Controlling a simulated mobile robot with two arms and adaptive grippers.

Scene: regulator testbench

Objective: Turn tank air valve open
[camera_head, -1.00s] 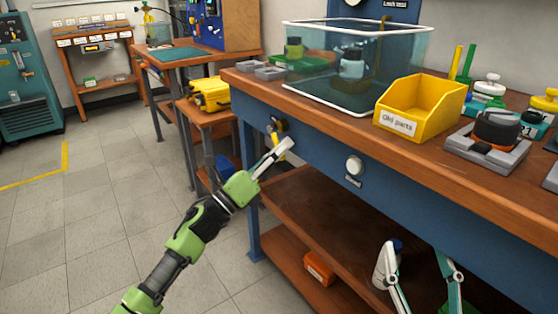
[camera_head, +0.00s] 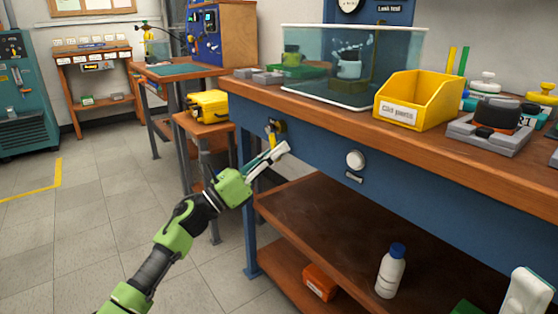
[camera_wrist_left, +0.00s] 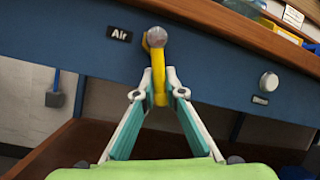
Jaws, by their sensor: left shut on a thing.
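The tank air valve has a grey round hub (camera_wrist_left: 156,38) on the blue bench front, beside a black "Air" label (camera_wrist_left: 119,34). Its yellow lever (camera_wrist_left: 161,84) hangs roughly downward from the hub; the valve also shows in the head view (camera_head: 271,132). My left gripper (camera_wrist_left: 159,97) is shut on the lever, with one finger on each side of it. In the head view the left gripper (camera_head: 279,155) is at the bench front, just below the valve. A white and green part of my right gripper (camera_head: 527,295) shows at the lower right; its fingertips are unclear.
A second round knob (camera_head: 355,160) sits right of the valve on the bench front. A clear water tank (camera_head: 300,65) and a yellow parts bin (camera_head: 418,100) stand on the bench top. A white bottle (camera_head: 390,272) and an orange box (camera_head: 319,282) are on the lower shelf.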

